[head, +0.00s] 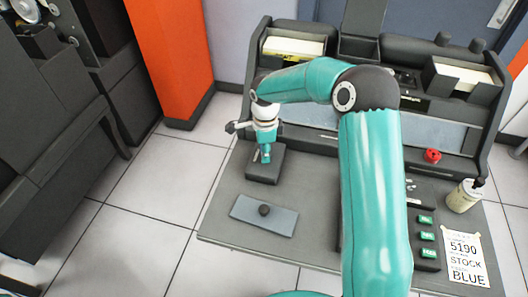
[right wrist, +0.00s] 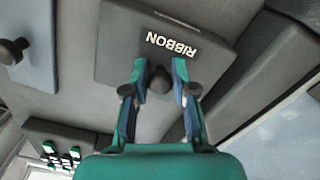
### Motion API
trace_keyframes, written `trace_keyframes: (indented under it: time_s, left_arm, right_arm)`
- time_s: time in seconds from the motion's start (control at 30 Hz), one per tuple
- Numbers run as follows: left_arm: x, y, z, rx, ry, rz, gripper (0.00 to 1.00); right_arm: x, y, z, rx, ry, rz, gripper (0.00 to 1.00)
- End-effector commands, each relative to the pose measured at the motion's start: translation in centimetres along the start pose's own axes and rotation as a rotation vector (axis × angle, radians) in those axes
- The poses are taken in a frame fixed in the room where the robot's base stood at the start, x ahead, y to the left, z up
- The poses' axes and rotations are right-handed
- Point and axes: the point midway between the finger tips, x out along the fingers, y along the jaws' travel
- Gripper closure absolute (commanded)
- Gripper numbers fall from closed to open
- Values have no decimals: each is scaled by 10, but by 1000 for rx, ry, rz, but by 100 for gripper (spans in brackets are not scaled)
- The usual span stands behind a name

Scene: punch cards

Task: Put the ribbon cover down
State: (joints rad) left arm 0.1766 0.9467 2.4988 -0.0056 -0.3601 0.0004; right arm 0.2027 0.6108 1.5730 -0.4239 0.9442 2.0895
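The ribbon cover (right wrist: 125,45) is a dark grey slab with a round dark knob and the white word RIBBON, seen in the right wrist view. In the head view it is the dark block (head: 262,176) left of centre, under my right gripper (head: 265,156). In the right wrist view my right gripper (right wrist: 160,72) has its fingers close on both sides of the knob, shut on it. I cannot tell whether the cover's underside touches the desk. My left gripper is not in view.
A blue-grey plate with a knob (head: 245,211) lies on the desk in front; it also shows in the right wrist view (right wrist: 35,35). Green buttons (head: 427,236), a paper note (head: 465,260) and a cup (head: 464,197) are at right. Card trays (head: 292,48) stand behind. Desk left of the plate is bare.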

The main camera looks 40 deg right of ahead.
Motion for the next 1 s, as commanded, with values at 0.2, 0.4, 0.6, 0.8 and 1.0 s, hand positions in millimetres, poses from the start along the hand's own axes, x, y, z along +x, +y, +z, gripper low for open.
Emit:
trace_keyframes:
  time_s: [0.2, 0.4, 0.6, 0.8, 1.0]
  left_arm:
    - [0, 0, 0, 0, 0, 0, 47]
    - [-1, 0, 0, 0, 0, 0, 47]
    - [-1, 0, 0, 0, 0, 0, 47]
    - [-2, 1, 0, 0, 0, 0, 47]
    - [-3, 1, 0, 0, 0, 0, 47]
  right_arm:
    - [0, 0, 0, 0, 0, 0, 52]
    - [-1, 0, 0, 1, 0, 0, 52]
    - [-16, -1, 0, 1, 0, -3, 52]
    - [-54, -1, 0, 1, -2, -6, 52]
    - [-93, -1, 0, 1, -1, -4, 52]
